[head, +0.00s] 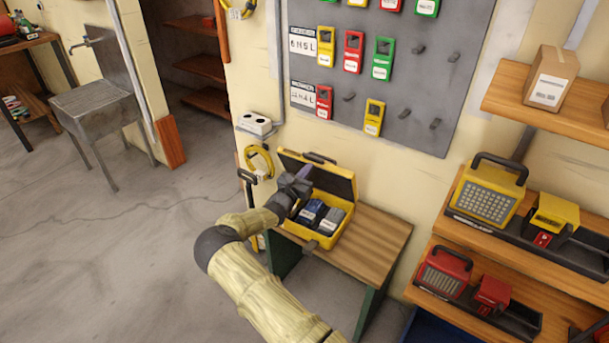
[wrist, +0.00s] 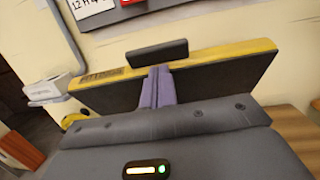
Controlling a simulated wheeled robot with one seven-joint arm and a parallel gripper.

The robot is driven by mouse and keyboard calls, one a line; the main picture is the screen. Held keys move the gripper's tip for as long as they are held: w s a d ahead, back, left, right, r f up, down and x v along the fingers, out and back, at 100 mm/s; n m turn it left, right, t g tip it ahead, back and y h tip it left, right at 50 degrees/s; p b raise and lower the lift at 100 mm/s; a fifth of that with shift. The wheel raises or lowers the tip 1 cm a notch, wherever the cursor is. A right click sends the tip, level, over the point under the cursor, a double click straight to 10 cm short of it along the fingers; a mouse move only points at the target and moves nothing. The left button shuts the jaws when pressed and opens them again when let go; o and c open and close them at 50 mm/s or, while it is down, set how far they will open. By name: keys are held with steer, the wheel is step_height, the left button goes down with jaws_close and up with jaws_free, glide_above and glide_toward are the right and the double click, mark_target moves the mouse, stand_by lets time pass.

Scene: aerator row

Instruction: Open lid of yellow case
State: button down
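The yellow case (head: 325,241) stands on a small wooden-topped table against the wall. Its lid (head: 335,183) is raised and leans back, its dark inner face towards me and its black handle at the top. Inside the case lie a blue item (head: 311,212) and a grey item (head: 331,221). My gripper (head: 303,173) is over the left part of the case, in front of the lid. In the wrist view its purple fingers (wrist: 158,88) are together with nothing visible between them, against the lid's dark face (wrist: 215,80). I cannot tell whether they touch it.
The table top (head: 365,240) is bare right of the case. Shelves at the right hold a yellow lamp-like device (head: 487,195) and a red one (head: 445,272). A grey wall panel (head: 400,65) with hanging devices is above. A white box (head: 255,123) is on the wall left of the case.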

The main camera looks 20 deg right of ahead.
mark_target(313, 161)
steer(key=shift+w+d+r, duration=0.1)
steer(key=shift+w+d, duration=0.05)
steer(key=shift+b+x, duration=0.45)
steer(key=shift+x, duration=1.15)
steer(key=shift+r, duration=0.2)
steer(key=shift+b+x, duration=0.65)
steer(key=shift+x, duration=0.4)
steer(key=shift+w+d, duration=0.4)
steer(key=shift+d, duration=0.05)
steer(key=shift+b, duration=0.3)
